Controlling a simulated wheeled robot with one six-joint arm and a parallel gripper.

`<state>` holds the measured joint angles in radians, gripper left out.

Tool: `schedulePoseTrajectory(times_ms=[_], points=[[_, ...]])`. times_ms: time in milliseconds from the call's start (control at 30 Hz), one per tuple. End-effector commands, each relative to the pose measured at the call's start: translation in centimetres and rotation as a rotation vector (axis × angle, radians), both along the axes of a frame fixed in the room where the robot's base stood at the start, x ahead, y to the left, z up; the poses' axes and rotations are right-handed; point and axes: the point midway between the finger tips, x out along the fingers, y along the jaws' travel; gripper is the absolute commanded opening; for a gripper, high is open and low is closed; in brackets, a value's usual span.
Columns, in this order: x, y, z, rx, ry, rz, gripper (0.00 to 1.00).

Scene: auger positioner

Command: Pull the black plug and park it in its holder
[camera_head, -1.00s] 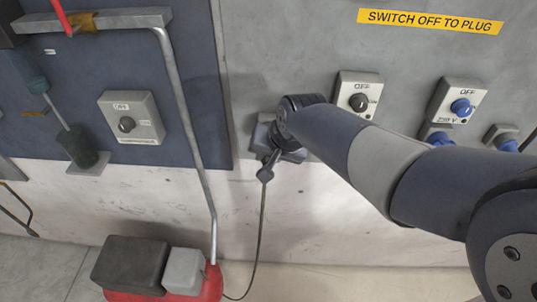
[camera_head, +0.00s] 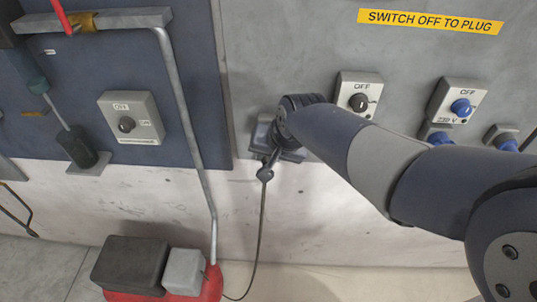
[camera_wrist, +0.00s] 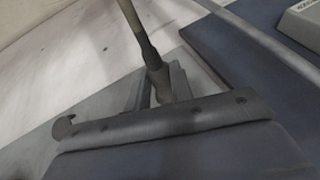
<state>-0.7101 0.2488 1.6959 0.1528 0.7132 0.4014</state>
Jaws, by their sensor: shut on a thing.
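My gripper (camera_wrist: 155,96) is shut on the black plug (camera_wrist: 158,80), whose cable leads away at the top of the wrist view. In the head view the plug (camera_head: 265,173) shows as a dark end below my wrist, with its thin cable (camera_head: 261,220) hanging to the floor. My gripper is close against a grey wall-mounted box (camera_head: 262,132), partly hidden behind my wrist. I cannot tell whether the plug is seated in it or clear of it. I cannot make out which fitting is the plug's holder.
A grey switch box (camera_head: 359,93) with a black knob is just right of my wrist. A blue-knobbed box (camera_head: 457,101) is further right. A grey pipe (camera_head: 187,125) runs down at left. A red base with dark and light blocks (camera_head: 131,264) stands on the floor.

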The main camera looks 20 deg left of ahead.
Motion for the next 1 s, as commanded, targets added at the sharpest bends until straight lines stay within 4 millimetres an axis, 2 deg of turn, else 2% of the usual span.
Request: schedulePoseTrajectory(times_ms=[1000], points=[[2.5, 0.7, 0.0, 0.000, 0.000, -0.001, 0.00]])
